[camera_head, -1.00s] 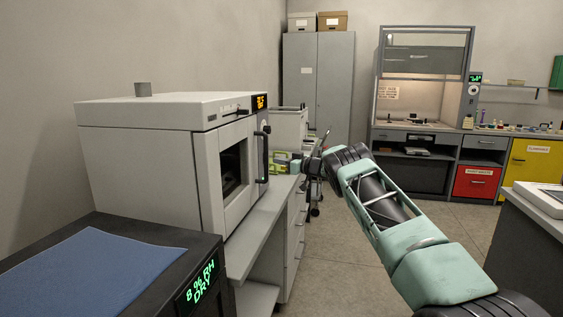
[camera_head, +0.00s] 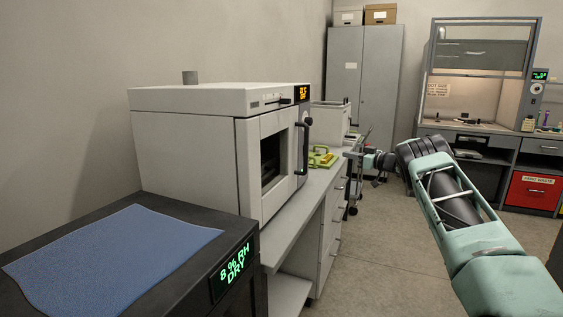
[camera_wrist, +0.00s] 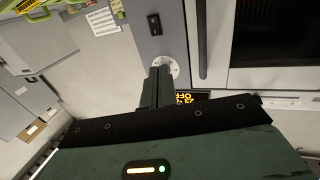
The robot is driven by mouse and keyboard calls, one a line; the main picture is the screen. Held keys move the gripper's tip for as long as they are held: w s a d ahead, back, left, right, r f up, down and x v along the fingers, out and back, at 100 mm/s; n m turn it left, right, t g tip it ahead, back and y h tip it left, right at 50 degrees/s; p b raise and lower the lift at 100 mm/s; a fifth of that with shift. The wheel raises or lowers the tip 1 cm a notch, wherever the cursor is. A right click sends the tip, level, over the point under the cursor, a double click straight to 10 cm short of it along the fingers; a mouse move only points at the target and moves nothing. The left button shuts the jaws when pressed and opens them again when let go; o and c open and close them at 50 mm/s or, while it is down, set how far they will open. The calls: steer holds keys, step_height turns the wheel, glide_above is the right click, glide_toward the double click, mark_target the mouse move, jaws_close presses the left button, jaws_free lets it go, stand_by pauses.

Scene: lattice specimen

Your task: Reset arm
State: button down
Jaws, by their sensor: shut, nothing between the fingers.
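My gripper (camera_head: 351,155) is at the end of my green arm, held out to the right of the white oven (camera_head: 190,145) and the bench. In the wrist view my gripper (camera_wrist: 162,66) shows as two dark fingers, shut together and empty. The fingertips appear in front of a pale round dial on the oven's grey panel (camera_wrist: 157,38); I cannot tell the distance to it. The oven door (camera_head: 250,185), with a dark window and handle, looks shut. The orange display (camera_wrist: 190,97) appears to read OFF in its lower line.
A green and yellow item (camera_head: 322,158) lies on the bench (camera_head: 318,190) beyond the oven. A dark cabinet with a blue mat (camera_head: 110,255) stands at front left. A grey locker (camera_head: 365,85) and fume hood (camera_head: 475,80) stand at the back. The floor (camera_head: 390,235) between is clear.

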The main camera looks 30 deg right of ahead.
steer(key=shift+r, duration=0.1)
steer(key=w+a+r+m+t+h, duration=0.1)
steer(key=w+a+r+m+h, duration=0.15)
steer(key=r+m+h, duration=0.35)
steer(key=s+a+f+m+g+h, duration=0.2)
steer(key=s+a+g+h, duration=0.2)
steer(key=s+a, duration=0.45)
steer(key=s+a+f+n+g+y, duration=0.1)
steer(key=s+a+f+g, duration=0.25)
steer(key=s+a, duration=0.65)
steer(key=s+a+f+n+g+y, duration=0.1)
steer(key=s+a+f+g, duration=0.25)
steer(key=s+a, duration=0.65)
steer(key=s+a+f+n+g+y, duration=0.1)
steer(key=s+a+f+n+g, duration=0.2)
steer(key=s+a, duration=0.7)
steer(key=s+a+r+n+g+y, duration=0.1)
steer(key=s+a+n+g, duration=0.2)
steer(key=s+a, duration=1.2)
steer(key=s+n, duration=0.2)
steer(key=n, duration=0.1)
steer(key=shift+a+r+g, duration=0.35)
steer(key=shift+a+g, duration=0.05)
steer(key=shift+s, duration=0.1)
